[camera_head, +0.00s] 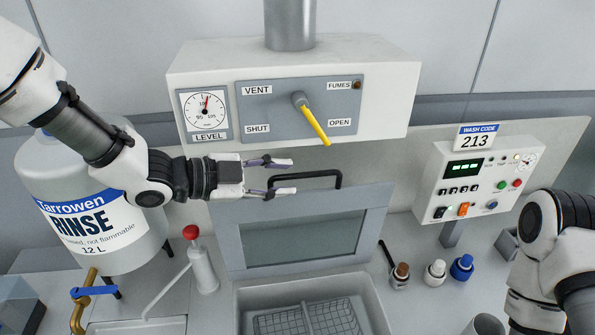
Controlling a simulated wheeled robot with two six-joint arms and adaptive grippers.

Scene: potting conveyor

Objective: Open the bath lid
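The bath lid (377,222) is a grey framed panel with a window. It stands tilted up behind the bath (368,292), whose inside shows. A black bar handle (325,172) is at the lid's top edge. My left gripper (290,176) comes in from the left, its fingers parted at the handle's left end. The lower finger overlaps that end in the picture; I cannot tell whether they touch. Nothing is seen gripped. My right arm is at the right edge, with its gripper out of view.
Above is a vent box (390,78) with a yellow lever (315,125). A large rinse bottle (95,225) and red-topped pump (203,265) stand left. A control panel (470,180) and small bottles (435,272) stand right. A wire basket (310,318) lies in the bath.

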